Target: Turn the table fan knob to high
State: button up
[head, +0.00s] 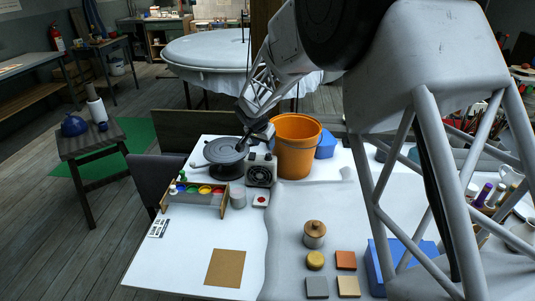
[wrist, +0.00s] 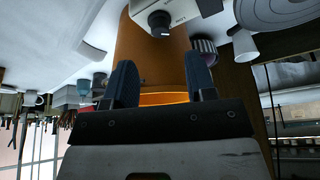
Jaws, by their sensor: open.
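My gripper (head: 243,145) is just above and behind the fan in the head view. In the wrist view, my gripper (wrist: 161,82) has its two dark fingers wide apart with nothing between them, clear of the knob.
The orange bucket (head: 295,148) stands close on the right of the fan. A dark round turntable (head: 226,152) is close on the left. The table's front left is mostly clear.

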aim_at(268, 155)
jog(key=shift+x, duration=3.45)
jog(key=c, duration=0.9)
jog(key=shift+c, duration=0.2)
